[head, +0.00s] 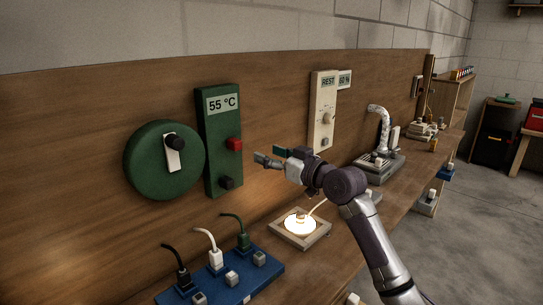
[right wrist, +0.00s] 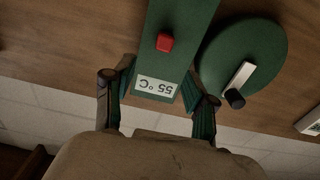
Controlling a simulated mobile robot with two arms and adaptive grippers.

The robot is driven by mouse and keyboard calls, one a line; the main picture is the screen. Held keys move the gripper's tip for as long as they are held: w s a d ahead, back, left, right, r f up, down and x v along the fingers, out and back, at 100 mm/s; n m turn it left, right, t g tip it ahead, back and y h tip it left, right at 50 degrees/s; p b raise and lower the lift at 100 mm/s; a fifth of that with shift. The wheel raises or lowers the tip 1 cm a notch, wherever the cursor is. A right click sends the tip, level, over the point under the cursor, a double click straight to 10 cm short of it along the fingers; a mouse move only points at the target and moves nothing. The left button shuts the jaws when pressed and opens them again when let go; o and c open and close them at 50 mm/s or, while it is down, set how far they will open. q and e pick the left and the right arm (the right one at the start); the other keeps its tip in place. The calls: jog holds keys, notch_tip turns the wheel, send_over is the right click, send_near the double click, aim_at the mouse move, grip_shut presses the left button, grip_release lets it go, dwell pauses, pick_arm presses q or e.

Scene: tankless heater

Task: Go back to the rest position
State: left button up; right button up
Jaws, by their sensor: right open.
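My right gripper (head: 268,160) is open and empty in the head view, in front of the wooden backboard and just right of the green 55 °C panel (head: 223,150). In the right wrist view the panel (right wrist: 182,40) appears upside down, between and beyond the open fingers of the gripper (right wrist: 158,88). I cannot tell any contact. A round green dial (head: 142,160) with a white lever and dark knob is left of the panel. My left gripper is not in view.
A blue power strip (head: 240,290) with several plugs lies at the front. A lit lamp in a tray (head: 322,237) sits below my right arm. A cream REST panel (head: 316,105) hangs behind it. A metal fixture (head: 380,120) stands further right. Grey floor is open at right.

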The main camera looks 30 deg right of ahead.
dwell(0.4)
jog(key=s+a+f+g+h, duration=0.1)
jog(key=s+a+f+g, duration=0.2)
jog(key=f, duration=0.6)
jog(key=s+a+f+g, duration=0.1)
jog(key=s+a+f, duration=0.2)
jog(key=s+f, duration=0.4)
jog(key=s+a+f+g+h, duration=0.1)
jog(key=s+a+f+g, duration=0.15)
jog(key=f, duration=0.75)
jog(key=s+a+f+m+g+h, duration=0.1)
jog(key=s+f+g+h, duration=0.15)
jog(key=s+f, duration=0.75)
jog(key=s+a+f+m+g+h, duration=0.15)
jog(key=s+g, duration=0.25)
jog(key=s, duration=1.5)
notch_tip(320, 180, down, 29)
jog(key=s+d+g, duration=0.1)
jog(key=s+g, duration=0.1)
jog(key=s+d+f+g, duration=0.1)
jog(key=s+d+f, duration=0.2)
jog(key=s+f, duration=1.1)
jog(key=shift+s+n, duration=0.45)
jog(key=shift+s, duration=0.55)
